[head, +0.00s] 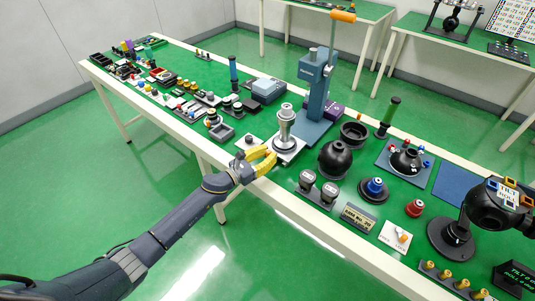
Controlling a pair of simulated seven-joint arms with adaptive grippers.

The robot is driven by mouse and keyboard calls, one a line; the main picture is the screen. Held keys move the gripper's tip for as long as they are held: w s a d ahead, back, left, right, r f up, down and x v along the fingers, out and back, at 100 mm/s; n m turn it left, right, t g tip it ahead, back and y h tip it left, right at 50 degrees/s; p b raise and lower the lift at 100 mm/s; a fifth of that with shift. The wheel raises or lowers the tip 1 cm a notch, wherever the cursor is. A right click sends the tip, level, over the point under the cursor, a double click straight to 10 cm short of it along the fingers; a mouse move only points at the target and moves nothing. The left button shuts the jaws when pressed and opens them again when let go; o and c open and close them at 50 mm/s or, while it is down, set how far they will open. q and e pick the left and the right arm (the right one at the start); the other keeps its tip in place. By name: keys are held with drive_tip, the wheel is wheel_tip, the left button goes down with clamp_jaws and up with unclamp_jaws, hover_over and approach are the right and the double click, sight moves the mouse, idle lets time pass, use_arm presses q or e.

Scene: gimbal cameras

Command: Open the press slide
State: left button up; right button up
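The press (313,90) is a blue upright frame with a long lever and an orange grip (343,16), standing at the table's back edge. A silver ram or cylinder shows at its top; which part is the slide I cannot tell for sure. A silver stepped cylinder (285,130) stands upright on a light plate in front of the press. My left gripper (272,153) has yellow fingers with a gap between them, just left of this cylinder. It looks empty; contact with the cylinder or plate cannot be told. My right gripper is out of view.
A blue-handled tool (234,75) and a grey-blue box (268,87) stand left of the press. Small parts fill the far left end.

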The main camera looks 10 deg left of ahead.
use_arm(q)
drive_tip(key=o, duration=0.4)
drive_tip(key=shift+v, duration=6)
drive_tip(key=shift+s, duration=0.1)
